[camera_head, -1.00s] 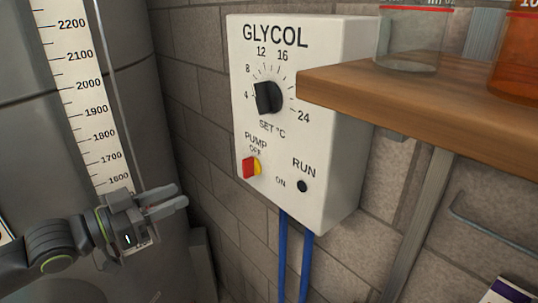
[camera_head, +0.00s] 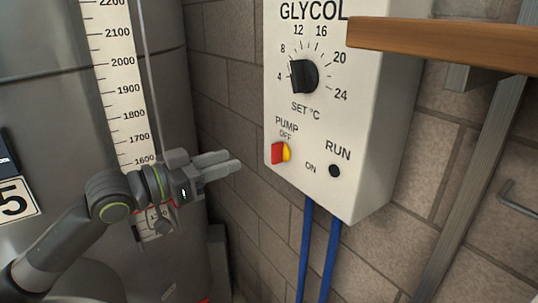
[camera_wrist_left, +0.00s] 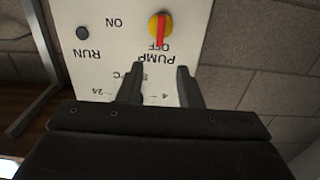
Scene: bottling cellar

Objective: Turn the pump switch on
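The pump switch (camera_head: 280,153) is a red handle on a yellow disc, low on the white GLYCOL box (camera_head: 335,120). Its red handle stands upright, in line with the OFF mark; ON is printed to its lower right. The switch also shows in the left wrist view (camera_wrist_left: 160,28), where the picture is upside down. My left gripper (camera_head: 236,163) is left of the switch, apart from it, fingers pointing toward the box. In the left wrist view the fingers (camera_wrist_left: 160,72) are spread with a gap between them and nothing held. My right gripper is not in view.
A black SET °C dial (camera_head: 304,76) sits above the switch, and a dark RUN lamp (camera_head: 334,171) to its right. A wooden shelf (camera_head: 450,43) juts out at the upper right. Blue pipes (camera_head: 305,250) run below the box. A steel tank (camera_head: 40,80) stands at the left.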

